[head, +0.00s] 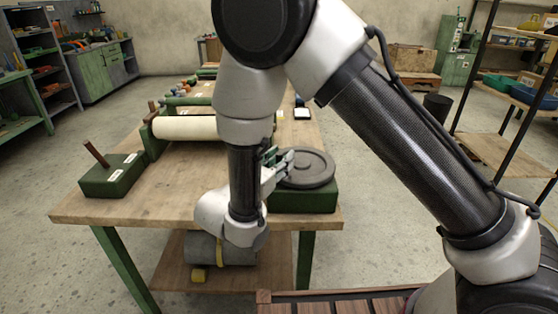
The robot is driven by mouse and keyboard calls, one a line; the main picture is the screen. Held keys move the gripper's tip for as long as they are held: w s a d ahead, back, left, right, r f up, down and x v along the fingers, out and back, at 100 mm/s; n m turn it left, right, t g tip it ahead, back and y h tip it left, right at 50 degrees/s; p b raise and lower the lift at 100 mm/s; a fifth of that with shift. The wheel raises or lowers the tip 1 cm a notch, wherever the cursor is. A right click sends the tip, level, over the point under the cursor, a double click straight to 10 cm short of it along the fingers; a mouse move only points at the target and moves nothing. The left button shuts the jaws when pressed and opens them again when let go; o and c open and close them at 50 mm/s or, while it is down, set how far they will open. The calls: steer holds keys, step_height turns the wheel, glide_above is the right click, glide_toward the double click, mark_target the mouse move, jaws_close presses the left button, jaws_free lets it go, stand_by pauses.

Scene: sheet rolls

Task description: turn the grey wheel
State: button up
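The grey wheel (310,168) lies flat on top of a green block (305,200) at the right front part of the wooden table. My gripper (286,158) is at the left edge of the wheel, its fingers pointing right over the rim. I cannot tell whether the fingers touch the wheel or are open or shut. My arm and wrist hide part of the block's left side and the table around it.
A cream roll (186,128) in a green stand lies across the table (180,190) left of my arm. A green block with a brown peg (112,174) stands at the left. A grey roll (220,250) lies on the lower shelf. Shelves stand along both sides.

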steer(key=v, duration=1.2)
stand_by(0.4)
steer(key=s+d+f+m+g+h, duration=0.1)
steer(key=s+d+f+m+g, duration=0.3)
steer(key=d, duration=0.3)
steer(key=s+d+r+m+g+y, duration=0.1)
steer(key=d+r+m+g, duration=0.3)
steer(key=d+m+g, duration=0.6)
steer(key=s+d+r+m+t+y, duration=0.1)
steer(key=s+d+r+m+y, duration=0.2)
steer(key=d, duration=0.9)
steer(key=s+d+r+m+t+y, duration=0.2)
steer(key=s+d+r+m+y, duration=0.2)
steer(key=d+r+m, duration=0.8)
steer(key=r+y, duration=0.1)
steer(key=y, duration=0.1)
steer(key=shift+s+y, duration=0.25)
steer(key=shift+y, duration=0.15)
